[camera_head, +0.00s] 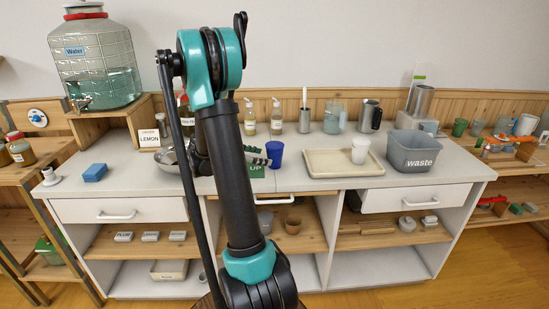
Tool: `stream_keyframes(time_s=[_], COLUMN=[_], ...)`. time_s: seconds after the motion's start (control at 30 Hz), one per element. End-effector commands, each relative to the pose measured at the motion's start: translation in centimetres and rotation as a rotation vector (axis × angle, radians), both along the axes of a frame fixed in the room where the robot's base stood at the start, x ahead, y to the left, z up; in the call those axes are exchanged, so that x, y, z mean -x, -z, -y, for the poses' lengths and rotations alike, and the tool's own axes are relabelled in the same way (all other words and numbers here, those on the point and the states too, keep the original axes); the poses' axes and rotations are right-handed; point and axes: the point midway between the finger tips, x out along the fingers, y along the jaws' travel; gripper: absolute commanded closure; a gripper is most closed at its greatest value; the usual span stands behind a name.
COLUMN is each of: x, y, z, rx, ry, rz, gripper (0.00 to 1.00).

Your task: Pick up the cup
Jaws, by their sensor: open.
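A blue cup (275,154) stands upright on the light grey counter, just right of my arm. A white cup (360,150) stands upright on a beige tray (318,168) farther right. My gripper (261,156) is mostly hidden behind my own arm. Its dark fingers show just left of the blue cup, and they are open. I cannot tell whether they touch the cup. A green sign (257,172) ending in "UP" is partly hidden below the fingers.
A grey waste bin (413,151) stands right of the tray. Bottles (276,117), a glass jug (334,118) and a metal pitcher (370,116) line the back. A metal bowl (170,160) and blue block (95,172) are at left, with bare counter between them.

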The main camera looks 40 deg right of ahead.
Motion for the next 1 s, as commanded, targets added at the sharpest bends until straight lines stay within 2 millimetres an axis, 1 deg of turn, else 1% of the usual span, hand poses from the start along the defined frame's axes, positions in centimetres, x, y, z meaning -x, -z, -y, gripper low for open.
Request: stream_keyframes(time_s=[0.03,0.27,0.37,0.5,0.6,0.7,0.87,1.0], x=[0.1,0.2,0.5,0.9,1.0,1.0,1.0,1.0], y=[0.2,0.5,0.8,1.4,1.8,2.0,2.0,2.0], z=[0.5,1.4,2.4,4.4,5.5,5.9,5.8,5.8], rx=[0.0,0.0,0.0,0.0,0.0,0.0,0.0,0.0], ry=[0.002,0.001,0.002,0.003,0.001,0.001,0.0,0.0], rz=[-0.001,0.0,0.0,0.0,0.0,0.0,-0.001,-0.001], gripper=[0.24,0.24,0.24,0.24,0.24,0.24,0.24,0.42])
